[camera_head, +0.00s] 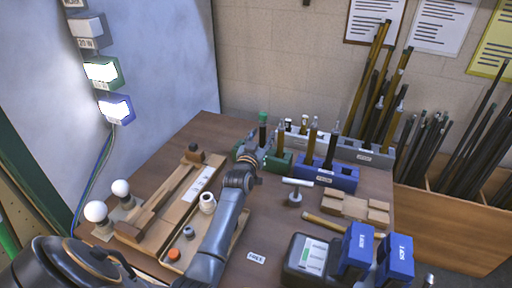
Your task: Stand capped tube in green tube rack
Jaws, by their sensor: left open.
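A dark tube (262,134) with a green cap stands upright at the left end of the green tube rack (282,164). My left gripper (258,149) is open at the tube's lower part, in front of the rack's left end. The gripper hides the tube's bottom, so I cannot tell how deep it sits in the rack or whether the fingers touch it. My right gripper is not in view.
A blue rack (328,178) and a grey rack (362,154) holding tubes stand right of the green rack. A wooden tray (150,238), white bulbs (96,211), a small hammer-like tool (296,190) and blue boxes (357,246) occupy the table. The front middle is fairly clear.

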